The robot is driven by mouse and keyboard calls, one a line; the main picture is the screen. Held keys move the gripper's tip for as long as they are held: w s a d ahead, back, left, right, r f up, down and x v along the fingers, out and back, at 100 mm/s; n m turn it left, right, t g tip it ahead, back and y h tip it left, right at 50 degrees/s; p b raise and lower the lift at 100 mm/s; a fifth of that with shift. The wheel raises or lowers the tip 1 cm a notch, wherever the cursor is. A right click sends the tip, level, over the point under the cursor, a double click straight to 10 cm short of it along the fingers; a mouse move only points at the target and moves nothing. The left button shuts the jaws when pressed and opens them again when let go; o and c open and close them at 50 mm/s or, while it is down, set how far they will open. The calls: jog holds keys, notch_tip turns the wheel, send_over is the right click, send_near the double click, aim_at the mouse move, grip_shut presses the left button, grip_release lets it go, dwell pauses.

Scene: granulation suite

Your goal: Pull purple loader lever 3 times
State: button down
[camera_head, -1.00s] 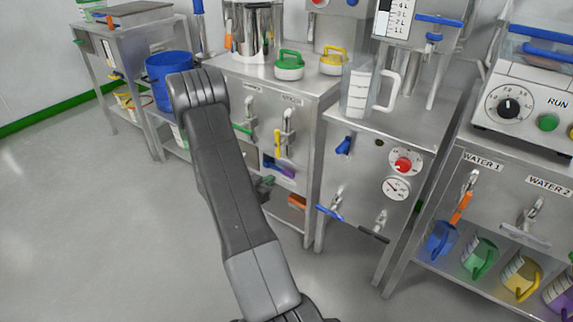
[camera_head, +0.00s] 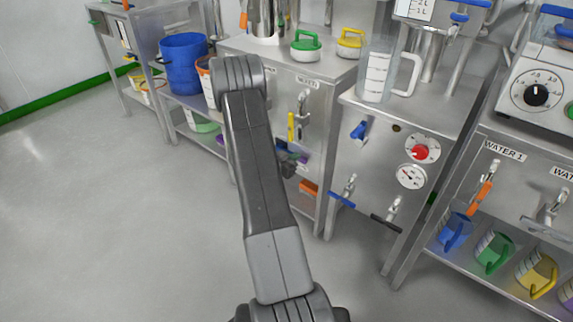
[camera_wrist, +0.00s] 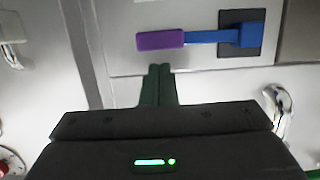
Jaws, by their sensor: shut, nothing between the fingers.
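The loader lever shows in the wrist view as a blue arm with a purple handle (camera_wrist: 161,40) at its left end. The arm runs level to a blue pivot on a dark square plate (camera_wrist: 240,33) at right. My gripper (camera_wrist: 158,68) is shut and empty, its dark green fingertips together just below the purple handle in the picture, with a small gap showing. Depth between them is hard to judge. In the head view, my gripper (camera_head: 288,167) is beside the cabinet front, and the purple handle (camera_head: 303,158) shows partly behind it.
The steel cabinet with yellow and orange handles (camera_head: 308,188) stands ahead. Right of it is a machine with a red knob (camera_head: 420,152), a gauge and taps. A blue bucket (camera_head: 183,68) stands on a shelf at left. Open floor (camera_head: 120,200) lies left of my arm.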

aim_at(301, 162)
jog(key=shift+x, duration=1.2)
jog(key=shift+f, duration=0.1)
jog(key=shift+s+f+b, duration=0.1)
jog(key=shift+f+b, duration=0.1)
jog(key=shift+b, duration=0.1)
jog(key=shift+d+f, duration=0.1)
jog(key=shift+f, duration=0.1)
jog(key=shift+s+d+f+b, duration=0.1)
jog(key=shift+f+b, duration=0.35)
jog(key=shift+f, duration=0.6)
jog(key=shift+a+f+b, duration=0.15)
jog(key=shift+f+b, duration=0.25)
jog(key=shift+f, duration=0.65)
jog(key=shift+a+f+b, duration=0.15)
jog(key=shift+f+b, duration=0.25)
jog(key=shift+f, duration=0.7)
